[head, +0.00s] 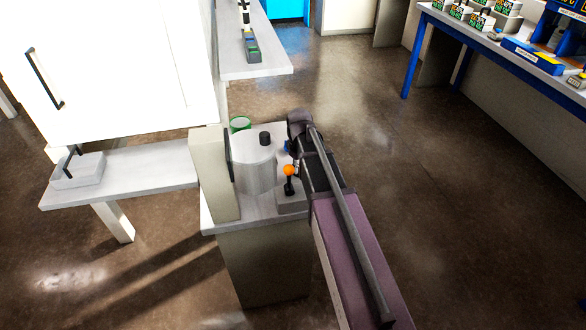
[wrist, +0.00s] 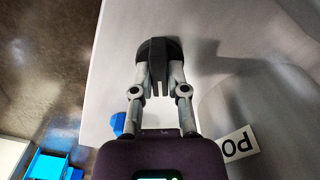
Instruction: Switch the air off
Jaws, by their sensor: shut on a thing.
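My gripper (wrist: 158,86) is shut on a black, knob-like thing (wrist: 158,52) with a raised ridge, set against a pale grey surface. Which control this is, I cannot read. In the head view my purple arm reaches over the right side of a small stand (head: 228,222), and the gripped thing is hidden there. A lever with an orange ball (head: 289,170) stands close beside my arm, apart from the gripped thing. A small blue part (wrist: 118,123) shows left of my fingers in the wrist view.
A green-rimmed container (head: 240,124) is behind. A white label (wrist: 238,144) lies right of my gripper. Floor to the right is clear up to a blue-framed bench (head: 412,62).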

